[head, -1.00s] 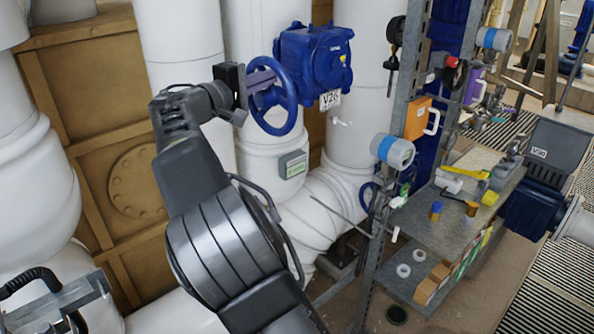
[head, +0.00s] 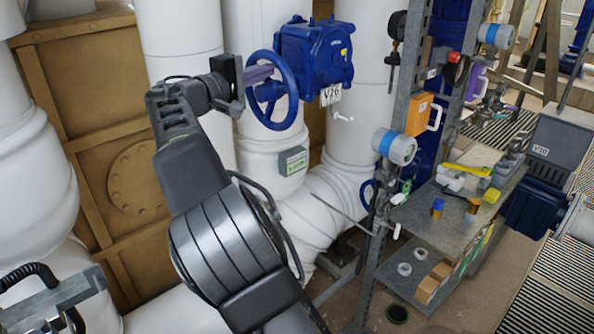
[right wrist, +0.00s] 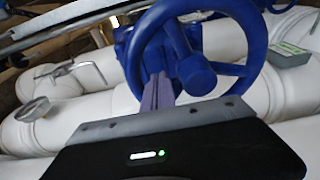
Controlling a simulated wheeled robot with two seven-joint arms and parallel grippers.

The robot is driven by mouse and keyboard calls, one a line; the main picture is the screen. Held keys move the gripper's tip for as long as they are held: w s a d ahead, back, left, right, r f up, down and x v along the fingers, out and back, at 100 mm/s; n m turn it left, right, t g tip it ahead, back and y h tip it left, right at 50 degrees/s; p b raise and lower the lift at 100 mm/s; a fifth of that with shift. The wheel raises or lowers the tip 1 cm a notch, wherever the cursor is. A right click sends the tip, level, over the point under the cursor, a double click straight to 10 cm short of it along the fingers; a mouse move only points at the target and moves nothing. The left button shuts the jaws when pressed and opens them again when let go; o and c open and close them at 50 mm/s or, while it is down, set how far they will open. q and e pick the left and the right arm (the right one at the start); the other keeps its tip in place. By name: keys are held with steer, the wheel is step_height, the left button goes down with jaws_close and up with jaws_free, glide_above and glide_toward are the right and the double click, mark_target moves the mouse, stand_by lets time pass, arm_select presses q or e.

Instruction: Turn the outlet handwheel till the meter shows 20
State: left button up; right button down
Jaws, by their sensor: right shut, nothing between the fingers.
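The blue outlet handwheel (head: 287,90) sits on a blue valve body (head: 314,57) tagged V26, in front of white pipes. My right gripper (head: 270,71) is shut and empty. Its purple fingers reach the wheel from the left, beside the upper part of the rim. In the right wrist view the fingers (right wrist: 158,95) overlap the wheel (right wrist: 140,60) near its left inner side; I cannot tell whether they touch it. A grey box with a small green display (head: 293,161), perhaps the meter, is on the pipe below the wheel. Its reading is too small to make out. My left gripper's fingers are not visible.
A grey metal rack (head: 376,240) with a shelf (head: 425,222) of small items stands to the right. A round blue-and-white gauge (head: 394,146) is on its post. White pipes (head: 180,45) stand close behind my right arm.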

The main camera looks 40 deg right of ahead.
steer(key=shift+s+b, duration=0.3)
steer(key=shift+s, duration=0.2)
steer(key=shift+a, duration=0.4)
steer(key=s+a+b, duration=0.2)
steer(key=a, duration=0.9)
steer(key=shift+b, duration=0.3)
